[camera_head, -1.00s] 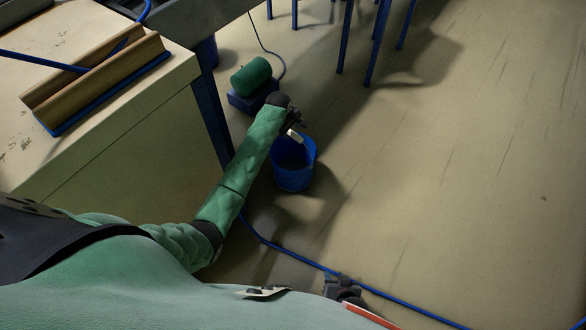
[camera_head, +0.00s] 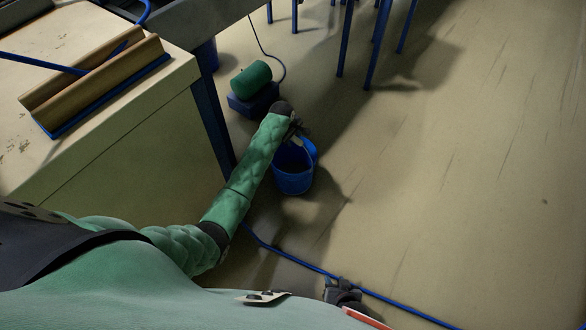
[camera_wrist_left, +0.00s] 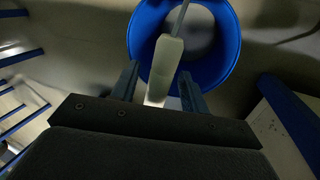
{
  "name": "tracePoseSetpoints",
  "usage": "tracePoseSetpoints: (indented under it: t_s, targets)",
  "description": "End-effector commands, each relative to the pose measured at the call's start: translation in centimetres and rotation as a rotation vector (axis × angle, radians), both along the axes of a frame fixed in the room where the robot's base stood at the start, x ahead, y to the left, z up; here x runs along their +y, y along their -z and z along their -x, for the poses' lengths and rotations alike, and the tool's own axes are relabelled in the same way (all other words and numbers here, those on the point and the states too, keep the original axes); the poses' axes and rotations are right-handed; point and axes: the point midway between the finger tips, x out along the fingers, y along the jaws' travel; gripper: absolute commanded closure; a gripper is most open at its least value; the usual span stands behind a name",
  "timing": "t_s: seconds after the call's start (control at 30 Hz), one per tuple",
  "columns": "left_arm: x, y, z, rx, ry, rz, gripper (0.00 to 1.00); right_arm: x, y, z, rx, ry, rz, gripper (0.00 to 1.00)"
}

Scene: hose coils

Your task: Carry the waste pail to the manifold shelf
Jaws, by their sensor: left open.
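The waste pail (camera_head: 294,181) is a blue bucket standing upright on the floor. My left gripper (camera_head: 297,127) is just above its rim. In the left wrist view the pail (camera_wrist_left: 232,50) lies beyond the fingers. Its pale handle grip (camera_wrist_left: 166,62) reaches between the two open fingers of my left gripper (camera_wrist_left: 160,88). I cannot tell whether the fingers touch the grip. My right gripper (camera_head: 343,291) is at the bottom edge, mostly hidden by my body, and its jaws are unclear. I cannot make out the manifold shelf for certain.
A bench (camera_head: 120,130) with a brown-and-blue trough stands at the left. A green and blue machine (camera_head: 252,85) sits behind the pail. A blue hose (camera_head: 320,268) crosses the floor in front. Blue legs (camera_head: 372,60) stand at the back. The floor at right is clear.

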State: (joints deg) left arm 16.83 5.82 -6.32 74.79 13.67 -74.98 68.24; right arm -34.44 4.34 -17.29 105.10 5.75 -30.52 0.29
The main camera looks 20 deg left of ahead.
Motion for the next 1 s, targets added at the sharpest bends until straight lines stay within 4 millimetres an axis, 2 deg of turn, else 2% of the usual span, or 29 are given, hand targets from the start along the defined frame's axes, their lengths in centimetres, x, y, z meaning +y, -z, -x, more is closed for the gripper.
tracePoseSetpoints:
  t_s: [0.6, 1.0]
  targets:
    - [0.0, -0.1, 0.0, 0.0, -0.001, 0.0, 0.55, 0.0, -1.5, 0.0, -0.003, 0.001, -0.001, 0.64]
    - [0.0, 0.0, 0.0, 0.0, 0.0, 0.0, 0.55, 0.0, -1.3, 0.5, 0.005, 0.0, 0.0, 0.64]
